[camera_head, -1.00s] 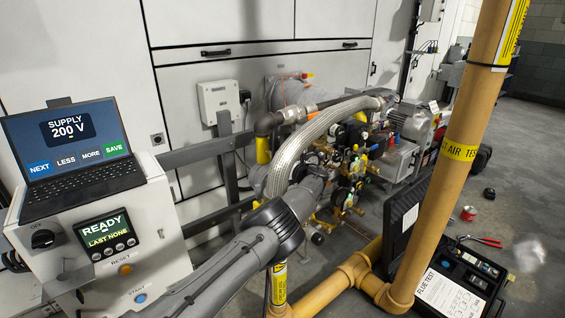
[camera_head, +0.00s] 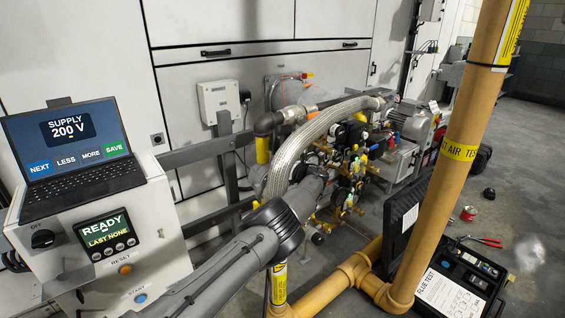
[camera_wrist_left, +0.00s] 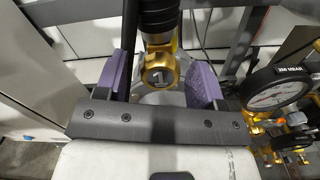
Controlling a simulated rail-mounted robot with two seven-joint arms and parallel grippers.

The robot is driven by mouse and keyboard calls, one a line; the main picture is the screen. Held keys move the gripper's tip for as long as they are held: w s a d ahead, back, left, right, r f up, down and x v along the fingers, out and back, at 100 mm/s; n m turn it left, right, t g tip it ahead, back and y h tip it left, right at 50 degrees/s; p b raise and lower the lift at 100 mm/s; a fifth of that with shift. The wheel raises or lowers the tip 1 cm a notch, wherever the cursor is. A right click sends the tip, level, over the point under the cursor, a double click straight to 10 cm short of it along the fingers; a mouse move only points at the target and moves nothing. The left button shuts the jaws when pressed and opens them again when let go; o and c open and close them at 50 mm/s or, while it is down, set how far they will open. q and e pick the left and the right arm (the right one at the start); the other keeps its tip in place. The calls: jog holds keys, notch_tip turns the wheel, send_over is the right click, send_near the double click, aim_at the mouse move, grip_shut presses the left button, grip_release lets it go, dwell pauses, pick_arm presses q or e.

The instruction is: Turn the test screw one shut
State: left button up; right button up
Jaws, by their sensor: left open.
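Test screw one is a round brass head marked "1" (camera_wrist_left: 158,72), seen in the left wrist view on a brass fitting below a dark pipe. My left gripper (camera_wrist_left: 160,80) is open, with one purple finger pad on each side of the screw head. Gaps show between the pads and the head, so neither side appears to touch it. In the head view my left arm reaches from the bottom towards the valve train (camera_head: 350,165). My own arm and the braided hose hide the screw and fingertips there. My right gripper is not in view.
A dial gauge (camera_wrist_left: 275,90) and brass fittings sit close to the right of the gripper in the wrist view. A braided hose (camera_head: 308,150) arches near my arm. A yellow pipe (camera_head: 450,160) rises at the right, beside an open flue test case (camera_head: 455,285).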

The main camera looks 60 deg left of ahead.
pick_arm(q)
jog(key=w+d+p, duration=0.1)
jog(key=d+p, duration=0.6)
jog(key=d, duration=0.6)
jog(key=shift+d+p, duration=0.35)
jog(key=shift+d, duration=0.05)
